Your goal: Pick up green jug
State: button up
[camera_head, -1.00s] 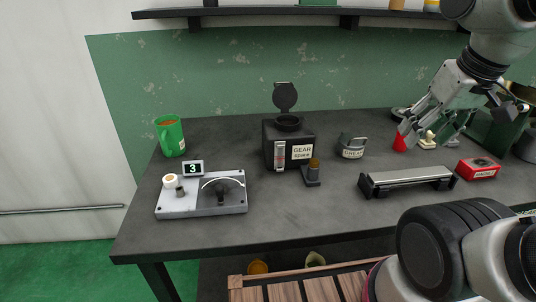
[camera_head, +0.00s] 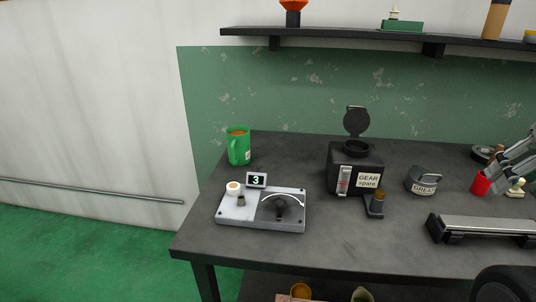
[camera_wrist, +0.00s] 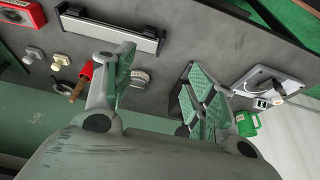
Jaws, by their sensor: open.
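In the head view, only part of my gripper (camera_head: 517,160) shows, at the right edge, far to the right of the jug.
A grey device with a display (camera_head: 262,210) sits in front of the jug. A shelf (camera_head: 350,40) hangs above.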

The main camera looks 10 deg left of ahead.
aim_at(238, 136)
jog(key=j, duration=2.2)
